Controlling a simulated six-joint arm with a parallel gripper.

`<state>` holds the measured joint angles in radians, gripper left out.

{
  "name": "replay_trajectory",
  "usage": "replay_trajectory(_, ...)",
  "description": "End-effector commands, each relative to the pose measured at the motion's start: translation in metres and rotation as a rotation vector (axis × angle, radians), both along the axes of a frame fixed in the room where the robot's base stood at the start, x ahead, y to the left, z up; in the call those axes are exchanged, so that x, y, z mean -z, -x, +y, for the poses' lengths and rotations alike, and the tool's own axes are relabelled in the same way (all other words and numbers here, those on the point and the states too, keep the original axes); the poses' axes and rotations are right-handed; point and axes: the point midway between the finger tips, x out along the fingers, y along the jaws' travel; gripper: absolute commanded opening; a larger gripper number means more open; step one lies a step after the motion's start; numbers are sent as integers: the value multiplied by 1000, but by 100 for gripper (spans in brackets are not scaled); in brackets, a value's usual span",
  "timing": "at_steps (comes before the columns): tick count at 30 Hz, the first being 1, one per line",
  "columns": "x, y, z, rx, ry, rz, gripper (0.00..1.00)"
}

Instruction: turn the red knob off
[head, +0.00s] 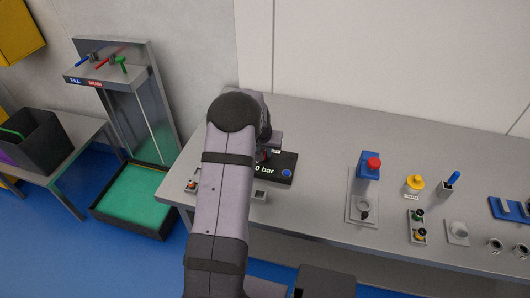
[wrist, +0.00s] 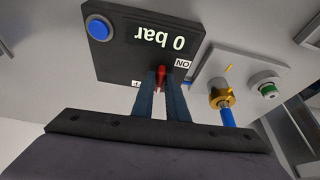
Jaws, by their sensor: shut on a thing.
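The red knob (wrist: 161,73) sits at the edge of a dark panel (wrist: 125,38) in the wrist view, between the two fingers of my gripper (wrist: 161,80). The fingers are shut on it from both sides. The panel's display (wrist: 158,38) reads "0 bar". In the head view the panel (head: 283,163) lies on the grey bench; my arm hides part of it and most of the knob.
A blue button (wrist: 98,27) is on the same panel. A plate with a brass valve (wrist: 222,95) and a green-ringed part (wrist: 266,88) is close beside my fingers. A red-topped blue box (head: 368,167) and a yellow knob (head: 414,183) stand further right on the bench (head: 320,145).

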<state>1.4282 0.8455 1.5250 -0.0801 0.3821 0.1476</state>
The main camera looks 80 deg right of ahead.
Motion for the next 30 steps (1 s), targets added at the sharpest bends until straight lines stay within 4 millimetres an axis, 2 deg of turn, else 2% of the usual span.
replay_trajectory(6,0,-1,0,69,1,1,0)
replay_trajectory(16,0,-1,0,80,2,-1,0)
replay_trajectory(17,0,-1,0,80,2,-1,18)
replay_trajectory(18,-1,-1,0,80,2,-1,27)
replay_trajectory(19,-1,-1,0,80,2,-1,30)
replay_trajectory(30,-2,-1,1,79,2,0,30)
